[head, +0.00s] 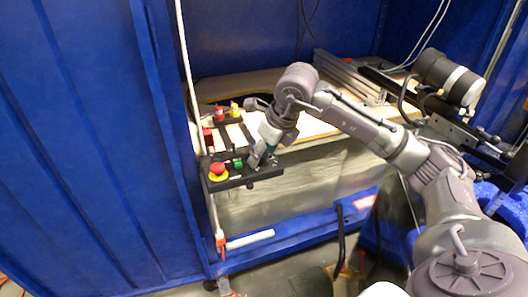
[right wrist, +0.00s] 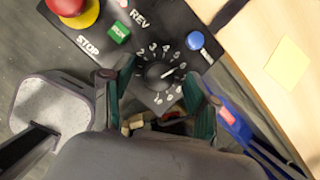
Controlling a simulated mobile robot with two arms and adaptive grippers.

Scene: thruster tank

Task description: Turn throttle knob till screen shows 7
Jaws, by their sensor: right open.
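The throttle knob (right wrist: 157,73) is a round black knob inside a ring of white numerals on a black control panel (right wrist: 183,22). Its white pointer mark faces the right side of the dial; the exact numeral is hard to read. My right gripper (right wrist: 160,78) is open, with one teal-padded finger on each side of the knob in the right wrist view. I cannot tell whether either finger touches it. In the head view the right gripper (head: 260,155) is over the panel's right part, hiding the knob. I see no readable screen. My left gripper is not in view.
Beside the knob are a blue button (right wrist: 195,40), a green RUN button (right wrist: 118,32) and a red stop button (right wrist: 67,6) on a yellow base. A wooden tabletop (right wrist: 250,30) with a yellow note (right wrist: 291,63) lies right. A blue wall (head: 85,130) stands left in the head view.

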